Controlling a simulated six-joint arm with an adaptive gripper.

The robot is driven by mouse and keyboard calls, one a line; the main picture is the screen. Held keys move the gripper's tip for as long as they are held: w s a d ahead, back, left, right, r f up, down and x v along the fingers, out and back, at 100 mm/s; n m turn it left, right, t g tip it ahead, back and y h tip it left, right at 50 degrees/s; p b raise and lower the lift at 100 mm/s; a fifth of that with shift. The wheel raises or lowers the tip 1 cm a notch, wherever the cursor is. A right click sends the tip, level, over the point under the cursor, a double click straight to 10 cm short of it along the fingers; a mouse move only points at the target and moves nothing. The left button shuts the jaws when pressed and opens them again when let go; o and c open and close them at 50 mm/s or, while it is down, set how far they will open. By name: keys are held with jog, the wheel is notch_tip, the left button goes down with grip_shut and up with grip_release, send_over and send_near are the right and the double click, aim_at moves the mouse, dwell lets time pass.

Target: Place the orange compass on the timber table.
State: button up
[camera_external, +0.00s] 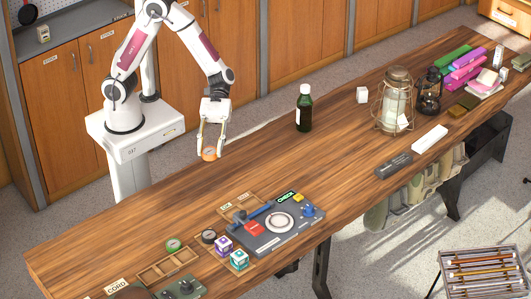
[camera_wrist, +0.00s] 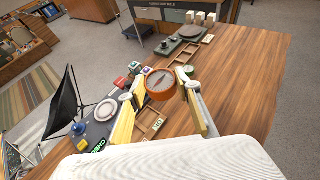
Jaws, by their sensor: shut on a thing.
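The orange compass (camera_external: 209,154) is held between the fingertips of my gripper (camera_external: 211,148), close to the back edge of the timber table (camera_external: 330,170). The wrist view shows the compass (camera_wrist: 161,83) with its pale dial and needle facing the camera. My gripper's yellow-padded fingers (camera_wrist: 165,88) are on either side of it. In the wrist view the timber table (camera_wrist: 240,75) lies below and beyond the compass. I cannot tell exactly how far the compass is above the wood.
A dark green bottle (camera_external: 304,108) stands right of my gripper. Lanterns (camera_external: 395,98) stand farther right. A check station (camera_external: 278,222), a green compass (camera_external: 173,244) and small boxes (camera_external: 239,259) occupy the front left. The wood between my gripper and the station is clear.

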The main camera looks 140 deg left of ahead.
jog(key=w+a+f+n+t+y, duration=0.1)
jog(key=w+a+n+t+y, duration=0.2)
jog(key=a, duration=1.8)
jog(key=w+a+n+t+y, duration=0.1)
jog(key=w+a+n+y, duration=0.35)
jog(key=a, duration=1.65)
jog(key=s+a+r+n+y, duration=0.1)
jog(key=s+a+n+y, duration=0.45)
jog(key=a, duration=0.85)
jog(key=s+a+n+y, duration=0.1)
jog(key=s+a+y, duration=0.1)
jog(key=s+a, duration=0.85)
jog(key=w+a+f, duration=0.2)
jog(key=w+f, duration=0.1)
jog(key=f, duration=0.7)
jog(key=shift+a+f+g, duration=0.3)
jog(key=shift+f, duration=0.05)
jog(key=shift+w+f, duration=0.1)
jog(key=shift+f, duration=0.05)
jog(key=shift+f, duration=2.35)
